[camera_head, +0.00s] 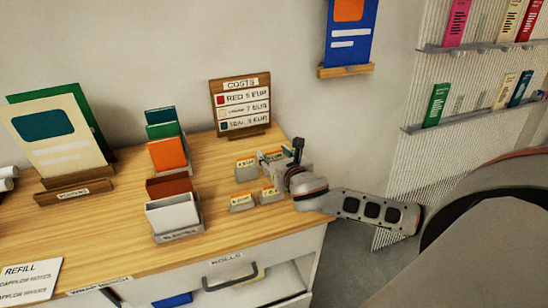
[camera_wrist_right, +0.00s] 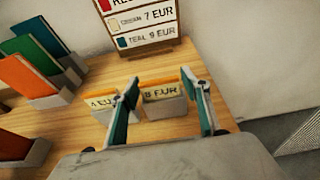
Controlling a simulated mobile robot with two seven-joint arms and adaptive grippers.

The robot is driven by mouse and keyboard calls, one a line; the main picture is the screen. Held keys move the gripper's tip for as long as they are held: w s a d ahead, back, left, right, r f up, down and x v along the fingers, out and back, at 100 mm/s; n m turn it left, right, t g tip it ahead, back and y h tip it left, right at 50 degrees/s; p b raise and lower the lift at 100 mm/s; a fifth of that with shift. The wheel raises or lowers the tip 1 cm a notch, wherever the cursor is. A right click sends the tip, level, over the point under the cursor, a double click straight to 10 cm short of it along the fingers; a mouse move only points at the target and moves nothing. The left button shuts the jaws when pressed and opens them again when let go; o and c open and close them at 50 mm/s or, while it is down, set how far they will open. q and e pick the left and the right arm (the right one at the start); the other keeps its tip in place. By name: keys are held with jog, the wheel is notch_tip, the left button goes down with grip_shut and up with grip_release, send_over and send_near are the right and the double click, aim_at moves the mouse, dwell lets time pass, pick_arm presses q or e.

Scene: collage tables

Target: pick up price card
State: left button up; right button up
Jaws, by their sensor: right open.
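In the head view one price card (camera_head: 246,163) is at the back left of the group, with another (camera_head: 241,198) at the front left. My right gripper (camera_head: 284,157) is over the right side of the group and partly hides cards there. In the right wrist view my right gripper (camera_wrist_right: 162,82) is open, with the "8 EUR" card (camera_wrist_right: 161,93) between its fingers. The "4 EUR" card (camera_wrist_right: 103,102) is just left of the left finger, partly covered by it. My left gripper is not in view.
A costs board (camera_head: 241,106) stands behind the cards. A card rack (camera_head: 178,229) with coloured folders is to the left. A refill sheet (camera_head: 30,281) lies at the front left. Wall shelves (camera_head: 480,47) hang at the right, beyond the table edge.

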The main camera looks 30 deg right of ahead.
jog(key=c, duration=0.6)
jog(key=shift+o, duration=0.2)
